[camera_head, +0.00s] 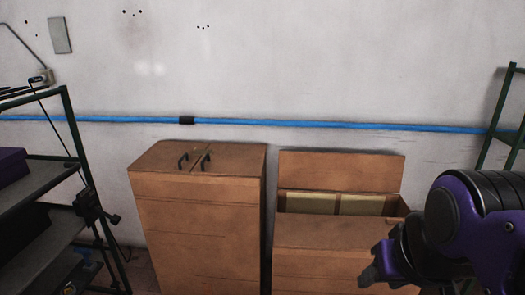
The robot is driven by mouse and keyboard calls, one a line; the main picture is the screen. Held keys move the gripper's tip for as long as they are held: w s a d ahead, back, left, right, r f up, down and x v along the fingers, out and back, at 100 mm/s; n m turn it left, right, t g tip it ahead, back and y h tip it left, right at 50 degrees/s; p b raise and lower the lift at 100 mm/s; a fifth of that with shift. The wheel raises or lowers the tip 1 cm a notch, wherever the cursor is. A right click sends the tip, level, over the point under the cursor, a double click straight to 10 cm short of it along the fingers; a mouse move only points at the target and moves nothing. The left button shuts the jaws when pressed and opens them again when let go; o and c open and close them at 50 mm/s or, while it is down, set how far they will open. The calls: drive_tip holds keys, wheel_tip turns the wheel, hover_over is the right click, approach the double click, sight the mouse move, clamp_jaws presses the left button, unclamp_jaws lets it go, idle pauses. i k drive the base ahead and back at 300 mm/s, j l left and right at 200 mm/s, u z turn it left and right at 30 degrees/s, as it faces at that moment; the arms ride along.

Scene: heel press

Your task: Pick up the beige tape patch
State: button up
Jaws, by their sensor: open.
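I cannot make out a separate beige tape patch for certain. Pale yellow-beige panels (362,205) show inside the open brown cabinet (325,234) at the right; I cannot tell whether either is the patch. My gripper (374,268) is at the lower right, in front of that cabinet, at the end of my purple and black arm. It is open, and no object shows in it. My arm hides the cabinet's right part.
A closed brown cabinet (197,225) with two black handles stands left of the open one, a narrow gap between them. A dark shelf rack (45,180) stands at the left, a green frame (500,110) at the right. A blue pipe (300,123) crosses the white wall behind.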

sight(196, 152)
drive_tip(key=i+j, duration=0.6)
drive_tip(key=j, duration=0.2)
drive_tip(key=i+j, duration=0.2)
drive_tip(key=j, duration=0.2)
drive_tip(key=i+j, duration=0.2)
drive_tip(key=j, duration=0.2)
drive_tip(key=i+j, duration=0.15)
drive_tip(key=j, duration=0.25)
